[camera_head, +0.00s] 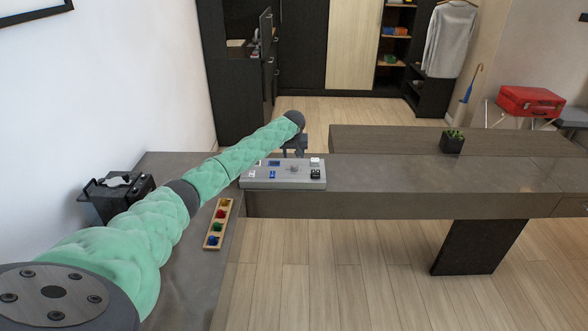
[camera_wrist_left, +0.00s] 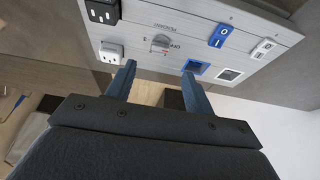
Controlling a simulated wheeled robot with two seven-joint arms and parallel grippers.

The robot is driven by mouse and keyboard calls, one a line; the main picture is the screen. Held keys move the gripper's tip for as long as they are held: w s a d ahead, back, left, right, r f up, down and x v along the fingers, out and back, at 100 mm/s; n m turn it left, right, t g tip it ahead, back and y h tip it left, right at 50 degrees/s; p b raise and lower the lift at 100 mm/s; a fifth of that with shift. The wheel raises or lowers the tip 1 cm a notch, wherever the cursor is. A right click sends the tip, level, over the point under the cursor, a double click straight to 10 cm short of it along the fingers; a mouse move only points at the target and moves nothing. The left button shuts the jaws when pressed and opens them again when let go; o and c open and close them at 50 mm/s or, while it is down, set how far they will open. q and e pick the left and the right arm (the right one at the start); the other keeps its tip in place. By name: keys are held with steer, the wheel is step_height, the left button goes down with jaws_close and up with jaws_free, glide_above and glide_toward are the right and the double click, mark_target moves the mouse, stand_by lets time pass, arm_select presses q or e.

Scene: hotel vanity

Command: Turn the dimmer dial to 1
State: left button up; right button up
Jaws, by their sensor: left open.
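A grey control panel (camera_head: 258,184) lies on the vanity counter, and it also fills the top of the left wrist view (camera_wrist_left: 190,25). Its dimmer dial (camera_wrist_left: 161,43) is a small grey knob with printing around it, including "OFF" and a "3"; I cannot read its setting for sure. The dial is tiny in the head view (camera_head: 293,168). My left gripper (camera_wrist_left: 158,70) is open and empty, its fingertips near the dial but apart from it. In the head view my left gripper (camera_head: 295,154) is at the panel's far side. My right gripper is not in view.
The panel also carries a blue rocker switch (camera_wrist_left: 220,35), a black socket (camera_wrist_left: 103,11) and a white socket (camera_wrist_left: 111,52). A wooden tray of coloured knobs (camera_head: 229,208) lies in front of the panel.

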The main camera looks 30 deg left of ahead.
mark_target(294, 166)
arm_select(q)
steer(key=shift+p+x, duration=0.8)
steer(key=shift+x, duration=3.3)
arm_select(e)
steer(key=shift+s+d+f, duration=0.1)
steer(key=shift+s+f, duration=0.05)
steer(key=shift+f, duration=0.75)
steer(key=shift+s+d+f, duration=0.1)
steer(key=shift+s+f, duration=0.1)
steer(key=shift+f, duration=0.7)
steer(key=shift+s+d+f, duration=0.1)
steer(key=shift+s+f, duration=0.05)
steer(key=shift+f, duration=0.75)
arm_select(q)
steer(key=shift+s, duration=0.1)
steer(key=c, duration=1)
